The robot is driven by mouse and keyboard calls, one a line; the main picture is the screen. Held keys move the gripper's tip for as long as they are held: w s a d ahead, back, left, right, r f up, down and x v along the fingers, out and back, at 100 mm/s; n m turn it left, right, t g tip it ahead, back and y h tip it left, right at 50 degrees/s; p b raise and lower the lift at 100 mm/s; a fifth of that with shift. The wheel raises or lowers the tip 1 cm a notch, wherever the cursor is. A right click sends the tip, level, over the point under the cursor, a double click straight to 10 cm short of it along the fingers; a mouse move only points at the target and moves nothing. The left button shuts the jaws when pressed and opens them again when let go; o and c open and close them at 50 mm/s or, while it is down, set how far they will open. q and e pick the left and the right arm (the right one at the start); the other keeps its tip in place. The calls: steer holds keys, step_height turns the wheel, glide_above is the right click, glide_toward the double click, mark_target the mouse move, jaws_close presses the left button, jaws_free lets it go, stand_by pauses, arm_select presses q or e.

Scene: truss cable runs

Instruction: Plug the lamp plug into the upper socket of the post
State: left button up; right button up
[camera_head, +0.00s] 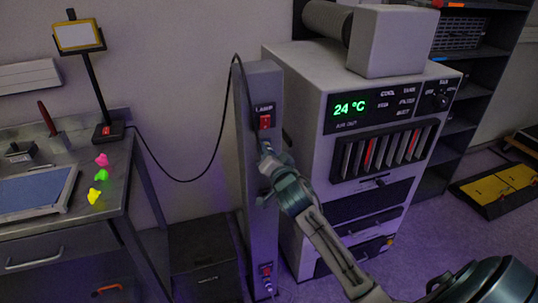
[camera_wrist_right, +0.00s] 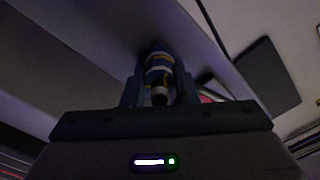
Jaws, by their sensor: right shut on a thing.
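The grey post (camera_head: 262,190) stands upright at centre, with a "LAMP" label and a red switch (camera_head: 265,121) high on its front. My right gripper (camera_head: 267,150) is at the post's front just below this switch, where the upper socket is hidden. In the right wrist view, its fingers are shut on a blue plug (camera_wrist_right: 158,72) with pale and yellow bands. Whether the plug sits in the socket cannot be told. The lamp (camera_head: 80,37) stands on the bench at left. Its black cable (camera_head: 190,179) droops, then rises over the post's top towards my gripper. My left gripper is not in view.
A lower red switch (camera_head: 266,270) is near the post's foot. A cabinet (camera_head: 310,120) with a "24 °C" display stands close right of the post. The metal bench (camera_head: 120,165) at left holds a tray and coloured pieces. A low dark box (camera_head: 200,262) stands left of the post.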

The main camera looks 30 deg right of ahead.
steer(key=shift+r, duration=0.1)
steer(key=shift+m+b, duration=0.55)
steer(key=shift+m, duration=0.85)
steer(key=o, duration=1.1)
steer(key=shift+w, duration=0.2)
steer(key=shift+s, duration=0.15)
steer(key=shift+v, duration=2.45)
